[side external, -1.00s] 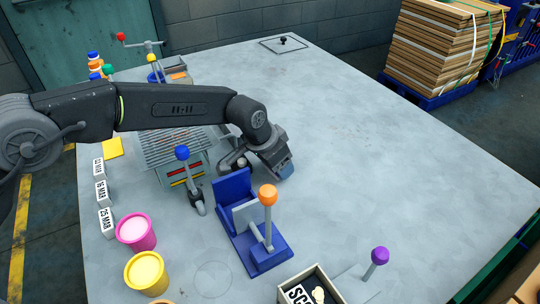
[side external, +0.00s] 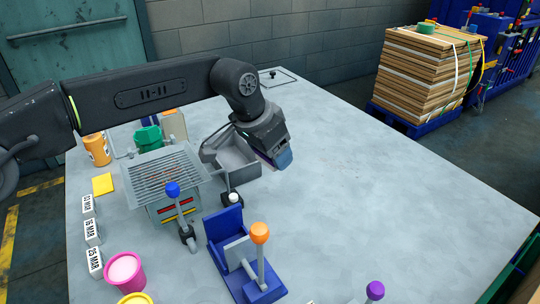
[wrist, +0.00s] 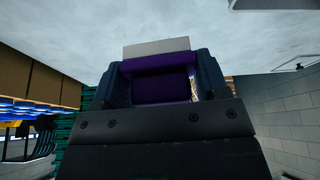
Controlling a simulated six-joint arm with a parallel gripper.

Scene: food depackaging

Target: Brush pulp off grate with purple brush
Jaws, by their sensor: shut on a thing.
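The grate (side external: 150,172) is a slatted metal grid on a grey stand with a blue-knobbed lever at its front. My gripper (side external: 276,158) hangs to the right of the grate, beyond the front right of a grey open bin. It is shut on the purple brush, whose purple block (wrist: 160,88) fills the space between the fingers in the wrist view. A pale strip (wrist: 156,48) shows beyond the block. In the side view only a thin purple edge of the brush shows at the gripper. The brush is apart from the grate.
The grey bin (side external: 236,170) stands right of the grate. A blue fixture with an orange-knobbed lever (side external: 259,233) stands in front. Date blocks (side external: 92,232), pink (side external: 124,270) and yellow tubs line the left edge. The table's right half (side external: 390,190) is mostly clear.

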